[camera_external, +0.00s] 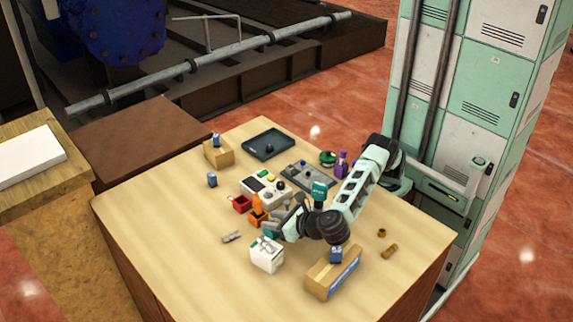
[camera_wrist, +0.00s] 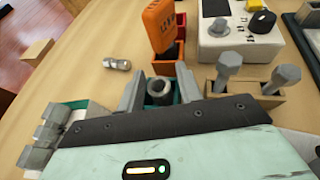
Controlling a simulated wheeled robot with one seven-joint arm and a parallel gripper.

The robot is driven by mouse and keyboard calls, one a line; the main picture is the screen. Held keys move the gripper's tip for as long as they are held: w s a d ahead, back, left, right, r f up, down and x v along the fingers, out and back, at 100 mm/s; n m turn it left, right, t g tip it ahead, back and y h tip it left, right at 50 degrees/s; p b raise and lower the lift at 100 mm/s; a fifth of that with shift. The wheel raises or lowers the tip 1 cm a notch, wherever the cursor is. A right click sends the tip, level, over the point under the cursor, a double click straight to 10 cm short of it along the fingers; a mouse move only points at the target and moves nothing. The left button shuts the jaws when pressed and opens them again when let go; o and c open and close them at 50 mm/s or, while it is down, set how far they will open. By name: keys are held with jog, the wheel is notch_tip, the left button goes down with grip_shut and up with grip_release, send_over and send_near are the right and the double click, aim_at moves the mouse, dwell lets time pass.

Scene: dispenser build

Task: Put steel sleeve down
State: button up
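The steel sleeve (camera_wrist: 159,88), a short dark grey ring with its open end showing, stands between my two fingers in the wrist view. A teal bin (camera_wrist: 180,95) lies around or just below it, mostly hidden by my fingers. My gripper (camera_wrist: 160,74) has one finger on each side of the sleeve. Whether the fingers press on it is not clear, and neither is whether the sleeve rests on the bin floor. In the external view my gripper (camera_external: 273,231) is low by the teal bin, and the sleeve is hidden there.
An orange device (camera_wrist: 161,27) stands in a bin just beyond my fingers. A bolt holder (camera_wrist: 243,92) is close on the right. A white box (camera_external: 266,258) with metal parts is close in front. A loose metal part (camera_external: 231,237) lies left. The table's left front is clear.

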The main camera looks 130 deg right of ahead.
jog(key=shift+w+a+f, duration=0.1)
jog(key=shift+f, duration=0.4)
jog(key=shift+r+p, duration=0.2)
jog(key=shift+p, duration=0.1)
jog(key=r+p+v, duration=0.1)
jog(key=p+v, duration=0.1)
jog(key=v, duration=1)
jog(key=shift+w, duration=0.15)
jog(key=shift+r, duration=0.15)
